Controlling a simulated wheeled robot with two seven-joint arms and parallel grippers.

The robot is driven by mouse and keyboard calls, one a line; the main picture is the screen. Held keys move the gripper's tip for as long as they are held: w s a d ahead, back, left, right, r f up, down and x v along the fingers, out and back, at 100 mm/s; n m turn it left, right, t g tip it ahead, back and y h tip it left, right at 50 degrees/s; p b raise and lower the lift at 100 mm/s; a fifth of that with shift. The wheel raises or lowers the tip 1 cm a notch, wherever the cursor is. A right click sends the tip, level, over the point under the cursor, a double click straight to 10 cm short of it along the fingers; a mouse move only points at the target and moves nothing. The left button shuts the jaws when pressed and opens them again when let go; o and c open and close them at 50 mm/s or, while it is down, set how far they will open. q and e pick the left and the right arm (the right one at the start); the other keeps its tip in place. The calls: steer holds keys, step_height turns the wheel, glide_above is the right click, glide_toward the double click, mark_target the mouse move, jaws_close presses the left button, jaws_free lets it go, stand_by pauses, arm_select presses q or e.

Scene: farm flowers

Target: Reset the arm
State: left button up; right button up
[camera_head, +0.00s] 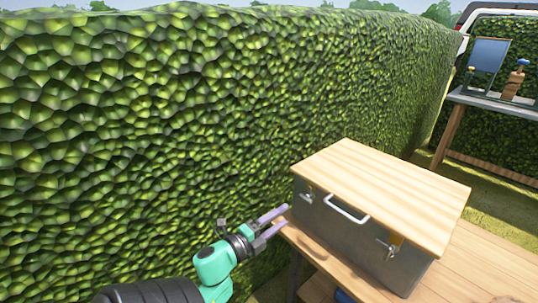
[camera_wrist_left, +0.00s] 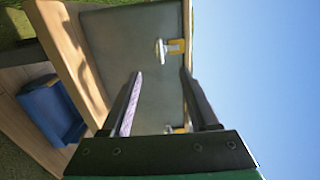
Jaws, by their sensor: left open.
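My left gripper (camera_head: 276,221) reaches in from the bottom, its teal and black wrist beside the hedge. Its two fingers are apart with nothing between them, just left of the box's left corner. In the left wrist view the open fingers (camera_wrist_left: 165,108) stand in front of the box's grey side. The box (camera_head: 365,245) is grey metal with a closed wooden lid (camera_head: 385,190), a white front handle and two latches. It also shows in the left wrist view (camera_wrist_left: 120,45). I cannot tell whether a finger touches it. My right gripper is not in view.
The box stands on a wooden table (camera_head: 480,265). A tall green hedge (camera_head: 180,120) runs close along the left and behind. A blue bin (camera_wrist_left: 52,110) sits on a lower shelf in the left wrist view. Another table (camera_head: 490,98) with a bottle stands at the back right.

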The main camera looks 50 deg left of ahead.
arm_select(q)
steer(key=s, duration=0.4)
steer(key=shift+s+d, duration=0.1)
steer(key=shift+s, duration=0.25)
